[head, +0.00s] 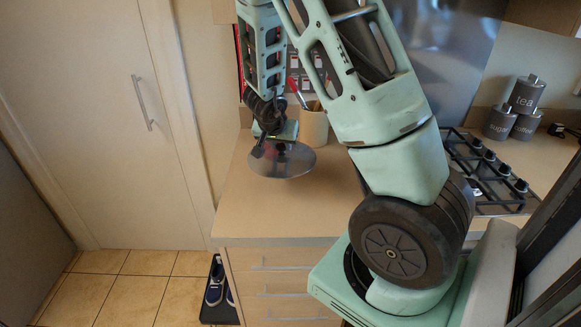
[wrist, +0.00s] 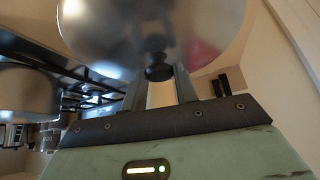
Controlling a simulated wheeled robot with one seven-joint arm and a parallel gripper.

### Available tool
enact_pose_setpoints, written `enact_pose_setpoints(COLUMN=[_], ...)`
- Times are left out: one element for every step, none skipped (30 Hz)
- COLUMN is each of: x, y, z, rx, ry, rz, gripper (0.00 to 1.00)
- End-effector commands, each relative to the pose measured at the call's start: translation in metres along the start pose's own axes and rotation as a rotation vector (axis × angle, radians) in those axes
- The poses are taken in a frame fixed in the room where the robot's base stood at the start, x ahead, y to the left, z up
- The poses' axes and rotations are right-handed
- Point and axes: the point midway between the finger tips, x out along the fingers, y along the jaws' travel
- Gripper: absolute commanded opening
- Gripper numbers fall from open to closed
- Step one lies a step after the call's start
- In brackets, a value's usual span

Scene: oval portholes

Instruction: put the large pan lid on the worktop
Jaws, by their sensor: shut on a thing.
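The large pan lid (head: 284,161) is a round, shiny grey disc with a dark knob. In the head view it is over the left part of the worktop (head: 270,213), roughly level. I cannot tell whether it touches the worktop or hangs just above it. My gripper (head: 279,146) points down at the lid's knob and is shut on it. In the wrist view the lid (wrist: 150,35) fills the top, and its dark knob (wrist: 158,72) is between the fingertips of my gripper (wrist: 160,82).
A beige utensil pot (head: 314,128) stands close behind the lid. A gas hob (head: 487,170) and grey canisters (head: 525,95) are to the right. Drawers (head: 275,285) are below the worktop. Shoes on a dark tray (head: 218,290) are on the floor. The worktop's front is clear.

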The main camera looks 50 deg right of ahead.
Motion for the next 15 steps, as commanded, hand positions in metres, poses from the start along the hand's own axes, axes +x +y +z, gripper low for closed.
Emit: enact_pose_setpoints(x=[0.008,0.013,0.019,0.024,0.029,0.035,0.039,0.042,0.046,0.048,0.050,0.052,0.052,0.053,0.055], y=[0.002,0.002,0.003,0.002,0.002,0.002,0.002,0.002,0.002,0.002,0.002,0.002,0.002,0.002,0.002], z=[0.003,0.006,0.010,0.013,0.016,0.020,0.022,0.024,0.027,0.029,0.030,0.031,0.031,0.032,0.033], rx=[0.008,0.010,0.012,0.012,0.011,0.011,0.011,0.010,0.011,0.010,0.009,0.010,0.010,0.010,0.010], ry=[0.001,0.001,0.001,0.000,0.000,0.000,0.000,0.001,0.001,0.001,0.001,0.001,0.001,0.001,0.001], rz=[0.004,0.006,0.006,0.006,0.005,0.005,0.005,0.005,0.004,0.004,0.004,0.004,0.004,0.004,0.005], gripper=[0.00,0.00,0.00,0.00,0.00,0.00,0.00,0.00,0.00,0.00,0.00,0.00,0.00,0.00,0.00])
